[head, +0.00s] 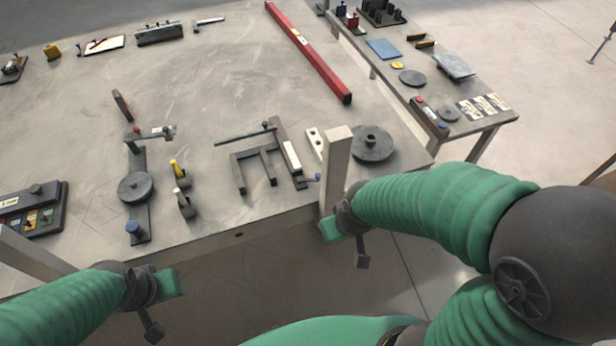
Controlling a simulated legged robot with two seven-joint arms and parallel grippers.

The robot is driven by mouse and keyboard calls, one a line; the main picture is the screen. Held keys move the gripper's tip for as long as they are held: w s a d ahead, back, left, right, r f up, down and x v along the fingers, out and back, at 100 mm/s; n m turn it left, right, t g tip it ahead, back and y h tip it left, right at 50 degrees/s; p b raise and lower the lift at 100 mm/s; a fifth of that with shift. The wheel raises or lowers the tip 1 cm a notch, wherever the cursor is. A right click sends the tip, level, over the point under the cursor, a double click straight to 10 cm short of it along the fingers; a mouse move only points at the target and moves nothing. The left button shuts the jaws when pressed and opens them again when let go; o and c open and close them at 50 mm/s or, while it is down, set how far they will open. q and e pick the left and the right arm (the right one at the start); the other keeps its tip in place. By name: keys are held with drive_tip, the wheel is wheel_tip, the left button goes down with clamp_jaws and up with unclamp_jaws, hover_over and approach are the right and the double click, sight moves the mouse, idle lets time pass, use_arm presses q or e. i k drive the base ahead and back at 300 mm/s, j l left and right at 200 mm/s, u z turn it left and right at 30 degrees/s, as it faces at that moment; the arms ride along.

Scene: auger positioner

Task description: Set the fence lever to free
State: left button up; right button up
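I cannot tell for certain which part is the fence lever. A dark bracket-shaped fixture (254,166) stands near the table's front edge, with a thin rod and a black knob (265,125) at its back. A pale block with a small blue-ended part (317,177) is at its right. My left gripper (158,303) is low at the left, in front of the table edge and apart from the fixtures. My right gripper (347,240) is at the front edge, right of the bracket fixture. Neither gripper's fingers show clearly, and I see nothing held.
A grey table (215,85) carries a long red beam (308,50), a round dark disc (373,144) and a post fixture with a disc (135,187). Yellow (177,168) and black handles stand nearby. A pale upright post (335,165) rises beside my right gripper. The table's middle is clear.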

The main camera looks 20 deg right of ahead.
sight(299, 180)
drive_tip(key=i+l+u, duration=0.3)
drive_tip(key=i+u, duration=0.15)
drive_tip(key=i+l, duration=0.1)
drive_tip(key=l, duration=0.15)
drive_tip(key=i+l, duration=0.1)
drive_tip(key=l, duration=0.15)
